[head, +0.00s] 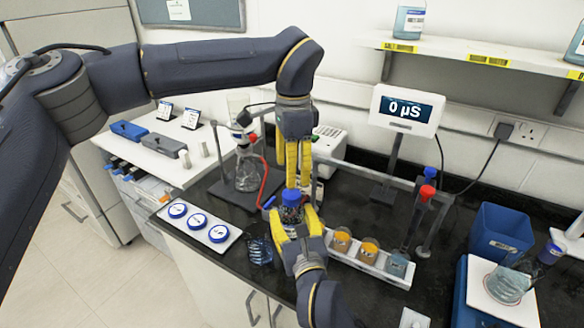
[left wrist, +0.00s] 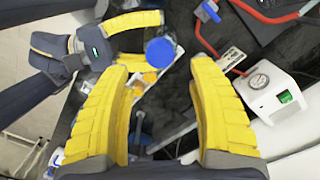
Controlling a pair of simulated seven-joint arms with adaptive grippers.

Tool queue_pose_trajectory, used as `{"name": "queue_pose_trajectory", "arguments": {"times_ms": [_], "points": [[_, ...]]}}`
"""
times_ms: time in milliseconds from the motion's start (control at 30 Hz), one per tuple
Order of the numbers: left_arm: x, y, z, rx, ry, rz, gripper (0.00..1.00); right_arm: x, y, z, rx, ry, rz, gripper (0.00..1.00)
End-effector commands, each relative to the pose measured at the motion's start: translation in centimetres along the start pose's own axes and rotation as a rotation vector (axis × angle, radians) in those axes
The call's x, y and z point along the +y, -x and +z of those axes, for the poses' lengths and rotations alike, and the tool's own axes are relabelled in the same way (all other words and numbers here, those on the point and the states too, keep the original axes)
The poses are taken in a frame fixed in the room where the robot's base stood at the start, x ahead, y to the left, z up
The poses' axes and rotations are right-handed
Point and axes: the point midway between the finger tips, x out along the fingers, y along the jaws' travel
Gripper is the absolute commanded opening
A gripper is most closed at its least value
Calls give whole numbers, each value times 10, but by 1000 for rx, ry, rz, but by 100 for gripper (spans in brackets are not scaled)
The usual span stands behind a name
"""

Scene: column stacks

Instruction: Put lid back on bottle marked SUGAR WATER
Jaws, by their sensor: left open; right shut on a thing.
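A bottle (head: 291,214) with a blue top stands upright between the yellow fingers of my right gripper (head: 293,222), which is shut on it. Its blue lid (head: 291,197) shows at the bottle's mouth and, from above, as a blue disc in the left wrist view (left wrist: 160,52). I cannot tell whether it is screwed down. My left gripper (head: 298,184) points down just above the lid, with its fingers apart. In the left wrist view its open fingers (left wrist: 163,68) are empty, with the lid beyond the gap. The bottle's marking is hidden or too small to read.
A white rack (head: 372,266) with orange-topped jars lies right of the bottle. A meter (head: 407,110) and a blue bin (head: 499,232) stand right.

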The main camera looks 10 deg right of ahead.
Motion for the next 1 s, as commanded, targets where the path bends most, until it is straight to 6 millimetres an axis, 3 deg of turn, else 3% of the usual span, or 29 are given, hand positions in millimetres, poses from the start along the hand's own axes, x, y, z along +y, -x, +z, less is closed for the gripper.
{"name": "queue_pose_trajectory", "arguments": {"times_ms": [233,700,1000], "points": [[0,-9,0,-1,-2,2,60,0,0,1,-3,0,0,0],[0,-64,0,0,-1,2,60,0,0,1,-3,0,0,0],[0,-79,0,1,-2,0,60,0,0,1,-3,0,0,0]]}}
